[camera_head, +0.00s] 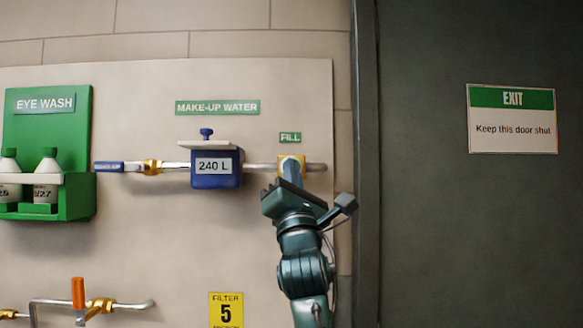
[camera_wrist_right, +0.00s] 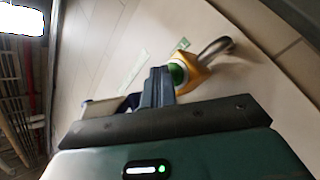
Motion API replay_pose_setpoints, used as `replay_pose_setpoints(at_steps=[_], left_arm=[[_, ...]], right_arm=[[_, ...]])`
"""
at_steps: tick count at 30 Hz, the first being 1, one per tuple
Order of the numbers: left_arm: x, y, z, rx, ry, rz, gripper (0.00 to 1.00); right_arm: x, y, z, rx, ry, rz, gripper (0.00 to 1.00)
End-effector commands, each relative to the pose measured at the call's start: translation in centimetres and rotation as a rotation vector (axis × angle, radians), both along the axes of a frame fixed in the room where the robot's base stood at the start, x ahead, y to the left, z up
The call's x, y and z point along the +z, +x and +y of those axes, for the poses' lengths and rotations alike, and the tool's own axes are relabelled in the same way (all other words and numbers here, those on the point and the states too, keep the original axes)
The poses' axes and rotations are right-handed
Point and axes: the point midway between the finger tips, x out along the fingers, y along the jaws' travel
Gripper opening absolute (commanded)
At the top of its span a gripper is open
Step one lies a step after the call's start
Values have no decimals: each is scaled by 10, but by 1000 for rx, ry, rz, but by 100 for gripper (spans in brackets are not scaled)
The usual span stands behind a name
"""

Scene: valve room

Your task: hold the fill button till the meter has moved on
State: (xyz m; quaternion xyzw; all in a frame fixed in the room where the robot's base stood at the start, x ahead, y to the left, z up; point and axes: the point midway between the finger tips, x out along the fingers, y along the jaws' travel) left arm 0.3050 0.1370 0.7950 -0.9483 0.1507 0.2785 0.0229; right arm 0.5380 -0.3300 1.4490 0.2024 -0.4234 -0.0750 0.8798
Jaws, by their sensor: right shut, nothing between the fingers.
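The fill button shows as a green round cap (camera_wrist_right: 178,74) on a brass block (camera_wrist_right: 203,76) in the right wrist view. In the head view the brass block (camera_head: 297,159) sits on the pipe under the FILL label (camera_head: 290,138). My right gripper (camera_head: 291,172) is shut and empty, its fingertips in front of the block. In the wrist view its fingers (camera_wrist_right: 160,74) are right beside the green cap and partly cover it; I cannot tell if they press it. The blue meter (camera_head: 215,168) left of the block reads 240 L. My left gripper is not in view.
A blue-handled valve (camera_head: 122,167) is on the pipe left of the meter. An eye wash station (camera_head: 80,180) with bottles hangs at the far left. An orange-handled valve (camera_head: 78,293) is low on the left. A dark door (camera_head: 470,230) with an EXIT sign is at the right.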

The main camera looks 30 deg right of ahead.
Motion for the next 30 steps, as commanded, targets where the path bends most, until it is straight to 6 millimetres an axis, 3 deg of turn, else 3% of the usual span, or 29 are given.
replay_pose_setpoints(at_steps=[13,30], left_arm=[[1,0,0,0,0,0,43],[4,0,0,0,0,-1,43]], right_arm=[[0,0,0,0,1,2,0],[-1,-16,10,0,0,1,0]])
